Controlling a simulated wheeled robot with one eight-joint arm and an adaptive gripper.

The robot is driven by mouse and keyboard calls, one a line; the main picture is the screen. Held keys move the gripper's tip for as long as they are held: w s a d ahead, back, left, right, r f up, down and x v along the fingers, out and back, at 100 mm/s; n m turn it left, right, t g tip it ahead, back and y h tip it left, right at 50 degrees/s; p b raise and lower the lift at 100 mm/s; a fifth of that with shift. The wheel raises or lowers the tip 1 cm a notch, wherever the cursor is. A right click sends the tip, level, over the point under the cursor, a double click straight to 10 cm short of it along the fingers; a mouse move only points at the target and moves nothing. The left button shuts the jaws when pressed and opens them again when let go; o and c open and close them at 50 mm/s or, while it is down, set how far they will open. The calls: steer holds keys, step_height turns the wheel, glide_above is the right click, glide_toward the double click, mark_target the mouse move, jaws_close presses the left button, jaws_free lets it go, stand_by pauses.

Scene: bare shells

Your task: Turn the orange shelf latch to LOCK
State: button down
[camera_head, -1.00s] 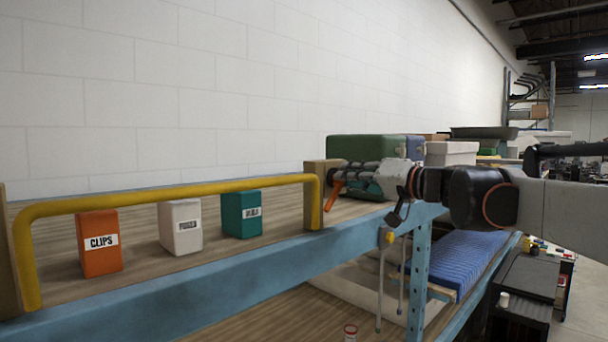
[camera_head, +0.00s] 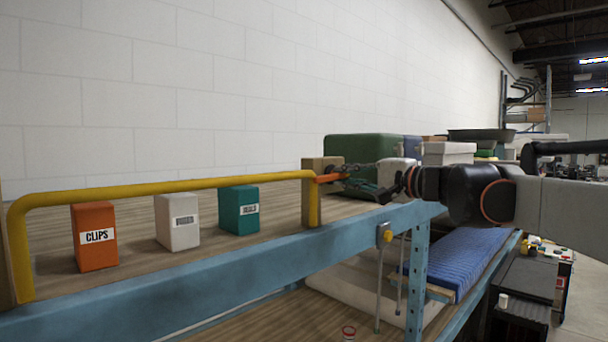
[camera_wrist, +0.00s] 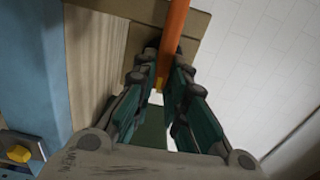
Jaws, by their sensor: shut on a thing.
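The orange latch (camera_head: 327,178) is a short handle at the wooden end block (camera_head: 320,163) on the shelf, by the right end of the yellow rail. It lies about level, pointing right toward my gripper (camera_head: 345,174). In the wrist view the orange handle (camera_wrist: 174,30) runs down from the top between the fingers of my gripper (camera_wrist: 167,82). The teal-padded fingers are shut on its free end, and the fingertips hide part of it. No LOCK marking is readable in either view.
The yellow rail (camera_head: 170,187) runs along the shelf front. Behind it stand an orange CLIPS box (camera_head: 97,255), a white box (camera_head: 178,237) and a teal box (camera_head: 239,223). A green bin (camera_head: 360,149) stands behind my gripper. The blue shelf beam (camera_head: 250,267) lies below.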

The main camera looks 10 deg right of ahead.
steer(key=shift+m, duration=0.3)
steer(key=c, duration=1.6)
jaws_free()
